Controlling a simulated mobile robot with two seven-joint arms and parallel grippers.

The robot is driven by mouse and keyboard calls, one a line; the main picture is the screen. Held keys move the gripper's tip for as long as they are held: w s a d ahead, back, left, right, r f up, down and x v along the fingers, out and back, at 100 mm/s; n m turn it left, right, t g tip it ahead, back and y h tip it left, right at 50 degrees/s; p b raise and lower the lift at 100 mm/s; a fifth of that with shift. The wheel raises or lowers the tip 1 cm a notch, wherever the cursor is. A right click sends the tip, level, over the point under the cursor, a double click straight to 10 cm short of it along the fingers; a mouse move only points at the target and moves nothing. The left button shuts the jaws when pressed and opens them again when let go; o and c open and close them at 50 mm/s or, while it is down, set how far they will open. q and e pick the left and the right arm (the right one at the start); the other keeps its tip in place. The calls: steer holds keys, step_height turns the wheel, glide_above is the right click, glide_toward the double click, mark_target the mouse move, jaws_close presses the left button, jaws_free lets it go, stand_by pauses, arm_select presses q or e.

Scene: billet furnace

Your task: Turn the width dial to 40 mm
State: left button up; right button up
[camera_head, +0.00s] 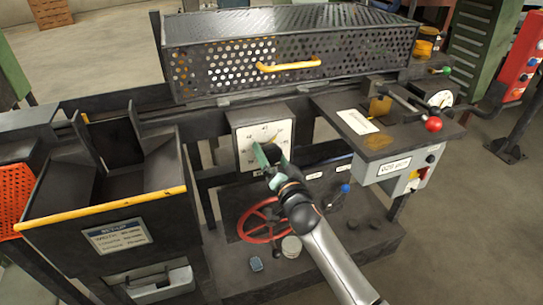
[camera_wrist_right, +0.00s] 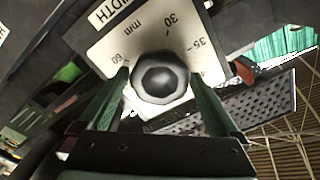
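The width dial is a dark faceted knob (camera_wrist_right: 160,78) on a pale plate (camera_wrist_right: 112,48) marked "WIDTH mm", with 30, 35 and 60 legible in the right wrist view. In the head view the plate (camera_head: 243,153) is on the machine's front, below the perforated guard. My right gripper (camera_head: 263,157) is in front of it and covers most of the knob. In the right wrist view its green fingers (camera_wrist_right: 160,79) stand on either side of the knob, with small gaps showing. The dial's pointer and setting cannot be made out. My left gripper is not in view.
A red handwheel (camera_head: 262,222) and a blue-knobbed lever (camera_head: 344,188) are below the dial. A red-knobbed lever (camera_head: 433,124) is at the right. A perforated guard with a yellow handle (camera_head: 289,65) is above. A setup sign (camera_head: 118,236) hangs on the bin at the left.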

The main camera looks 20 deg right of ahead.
steer(key=c, duration=1)
steer(key=shift+c, duration=0.2)
steer(key=shift+n, duration=0.3)
steer(key=n, duration=0.3)
steer(key=shift+n+p, duration=0.3)
steer(key=shift+p, duration=0.1)
steer(key=n, duration=0.4)
steer(key=shift+a+n+p, duration=0.1)
steer(key=shift+n+p, duration=0.2)
steer(key=n, duration=0.4)
steer(key=shift+a+n, duration=0.1)
steer(key=shift+n, duration=2.4)
